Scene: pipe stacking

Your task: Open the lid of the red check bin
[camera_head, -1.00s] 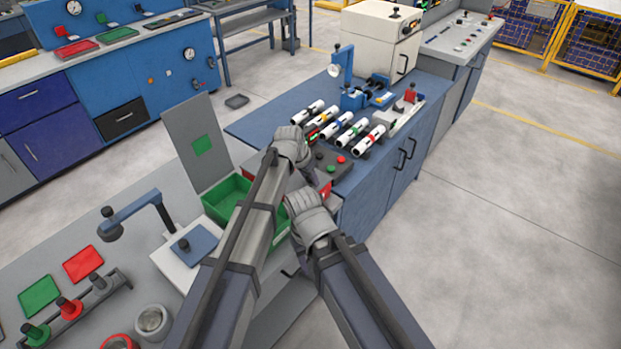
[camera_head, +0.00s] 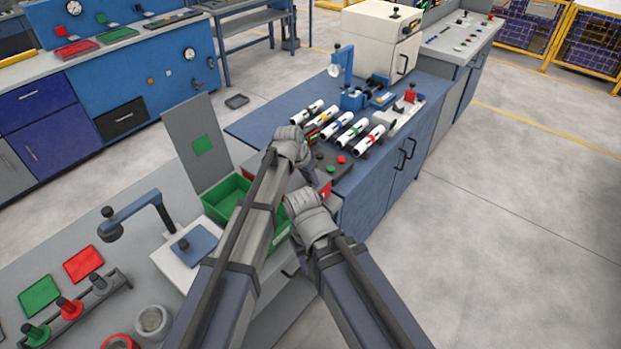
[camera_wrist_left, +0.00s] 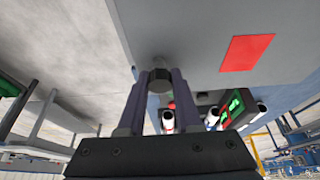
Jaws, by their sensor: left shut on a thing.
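The red check bin shows only as a small red patch (camera_head: 325,189) between my two arms in the head view; the rest is hidden. Its grey lid (camera_wrist_left: 205,45), with a red square (camera_wrist_left: 246,52), fills the upper part of the left wrist view. My left gripper (camera_wrist_left: 159,84) is shut on the dark lid knob (camera_wrist_left: 158,73). How far the lid is raised I cannot tell. In the head view my left wrist (camera_head: 291,147) hides the left fingers. My right wrist (camera_head: 311,216) is close by, its fingers hidden.
A green bin (camera_head: 226,195) stands left of my left arm, its grey lid (camera_head: 190,130) upright with a green square. Several white pipes (camera_head: 350,133) lie on the blue bench beyond. A grey control box with buttons (camera_head: 330,160) sits in front of them. Floor is clear at right.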

